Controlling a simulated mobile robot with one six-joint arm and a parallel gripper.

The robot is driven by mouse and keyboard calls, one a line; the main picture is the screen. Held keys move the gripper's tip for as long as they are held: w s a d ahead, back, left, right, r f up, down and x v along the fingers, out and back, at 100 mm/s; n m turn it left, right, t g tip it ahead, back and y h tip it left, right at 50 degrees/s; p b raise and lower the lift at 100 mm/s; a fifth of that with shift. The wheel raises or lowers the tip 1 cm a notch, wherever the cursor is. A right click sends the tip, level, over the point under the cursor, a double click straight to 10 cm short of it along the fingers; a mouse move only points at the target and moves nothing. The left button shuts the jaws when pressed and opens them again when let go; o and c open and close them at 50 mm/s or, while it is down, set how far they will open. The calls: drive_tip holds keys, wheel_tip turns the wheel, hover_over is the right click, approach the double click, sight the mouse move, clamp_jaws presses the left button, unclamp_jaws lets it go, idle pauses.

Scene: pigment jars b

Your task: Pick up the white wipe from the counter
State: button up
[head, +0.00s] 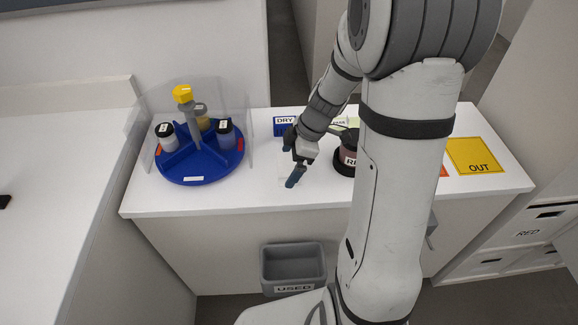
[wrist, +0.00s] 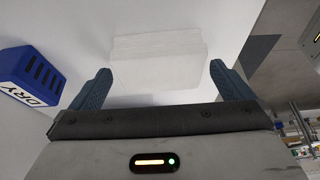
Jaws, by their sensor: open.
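The white wipe (wrist: 158,62) lies flat on the white counter in the wrist view, pale against the surface. My gripper (wrist: 160,85) is open, its two blue fingers on either side of the near part of the wipe. Nothing is held between them. In the head view my gripper (head: 292,162) points down over the counter's front middle. A faint pale patch by its fingertip is probably the wipe (head: 288,182); its outline is hard to make out there.
A blue DRY box (wrist: 30,77) stands left of my gripper. A yellow OUT mat (head: 474,156) lies right; a grey USED bin (head: 293,265) is below.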

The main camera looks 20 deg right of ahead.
drive_tip(key=shift+a+f, duration=0.25)
drive_tip(key=shift+f, duration=0.35)
drive_tip(key=shift+c, duration=0.4)
drive_tip(key=c, duration=0.8)
